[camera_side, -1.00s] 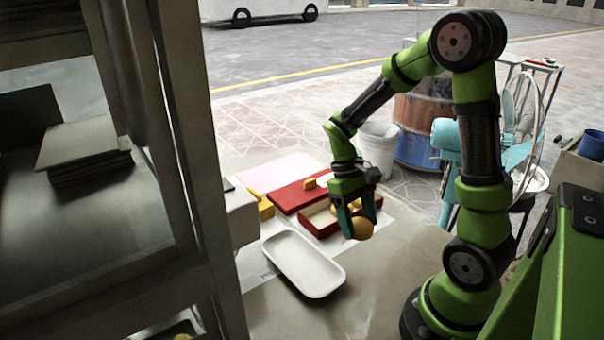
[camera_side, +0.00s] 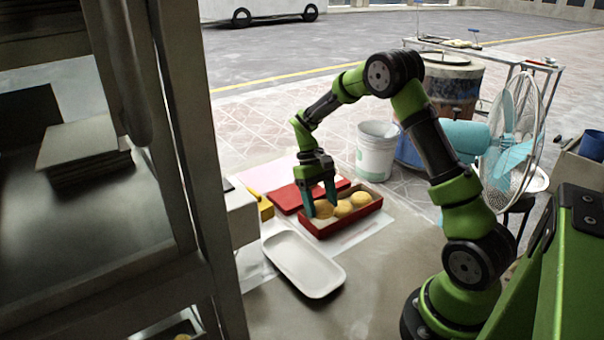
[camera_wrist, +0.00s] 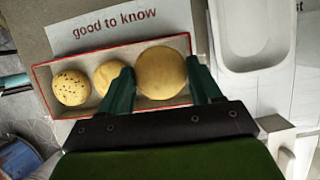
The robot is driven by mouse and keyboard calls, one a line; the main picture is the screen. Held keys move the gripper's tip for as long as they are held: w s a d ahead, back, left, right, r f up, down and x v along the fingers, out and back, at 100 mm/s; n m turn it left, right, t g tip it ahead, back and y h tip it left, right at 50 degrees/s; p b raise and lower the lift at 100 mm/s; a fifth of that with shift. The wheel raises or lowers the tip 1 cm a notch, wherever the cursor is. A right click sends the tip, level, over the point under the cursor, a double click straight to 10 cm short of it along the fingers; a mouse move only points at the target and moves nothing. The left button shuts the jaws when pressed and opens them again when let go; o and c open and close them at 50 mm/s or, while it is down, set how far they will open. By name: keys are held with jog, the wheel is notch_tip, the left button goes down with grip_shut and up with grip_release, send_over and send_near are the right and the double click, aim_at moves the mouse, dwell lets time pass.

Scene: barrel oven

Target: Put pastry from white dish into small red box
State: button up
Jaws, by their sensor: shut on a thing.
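The small red box (camera_side: 318,231) stands open on the table. Two round golden pastries, one in the middle (camera_side: 343,208) and one at the right end (camera_side: 361,199), lie in it. My gripper (camera_side: 321,208) is shut on a third pastry (camera_wrist: 161,72) at the box's left end. In the wrist view this pastry sits between the teal fingers, inside the box's outline; whether it touches the floor I cannot tell. The wrist view shows the other pastries (camera_wrist: 109,78) and (camera_wrist: 71,87), the outer one speckled. The white dish (camera_side: 303,264) is empty, in front of the box.
A red lid (camera_side: 288,199) lies behind the box, with a yellow thing (camera_side: 266,208) to its left. A white bucket (camera_side: 375,152) and a teal fan (camera_side: 510,145) stand behind. A printed paper (camera_wrist: 118,25) lies beside the box. Bare table lies right of the dish.

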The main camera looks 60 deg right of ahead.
aim_at(319, 212)
jog(key=shift+w+d, duration=0.1)
jog(key=shift+w, duration=0.15)
jog(key=shift+f, duration=1.85)
